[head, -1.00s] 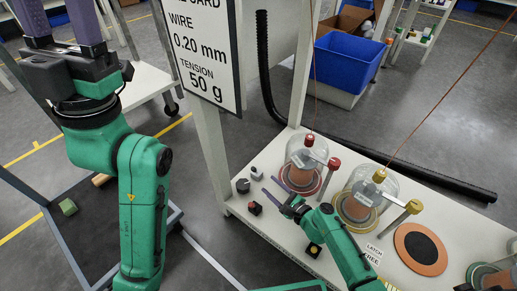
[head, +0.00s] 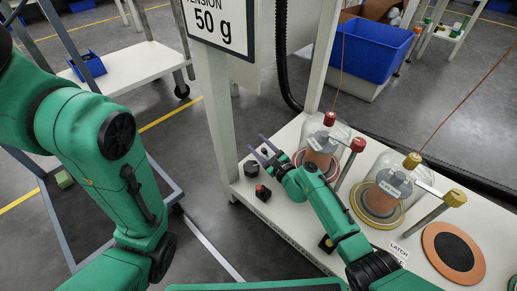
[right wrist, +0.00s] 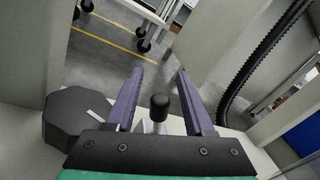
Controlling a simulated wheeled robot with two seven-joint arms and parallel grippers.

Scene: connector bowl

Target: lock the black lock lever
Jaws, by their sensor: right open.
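The black lock lever is an upright black knob (right wrist: 159,107) on a short pale stem in the right wrist view. It stands between the two purple fingers of my right gripper (right wrist: 160,85), with a gap on each side. In the head view the lever's small dark tip (head: 264,151) shows near the far left end of the white bench, between the fingers of my right gripper (head: 258,145). That gripper is open and empty.
A black octagonal knob (right wrist: 72,117) stands just left of the gripper. A black box with a red button (head: 263,193) sits nearer. Glass-domed spools with red (head: 329,119) and yellow (head: 413,160) caps stand to the right. A white post (head: 218,120) rises at left.

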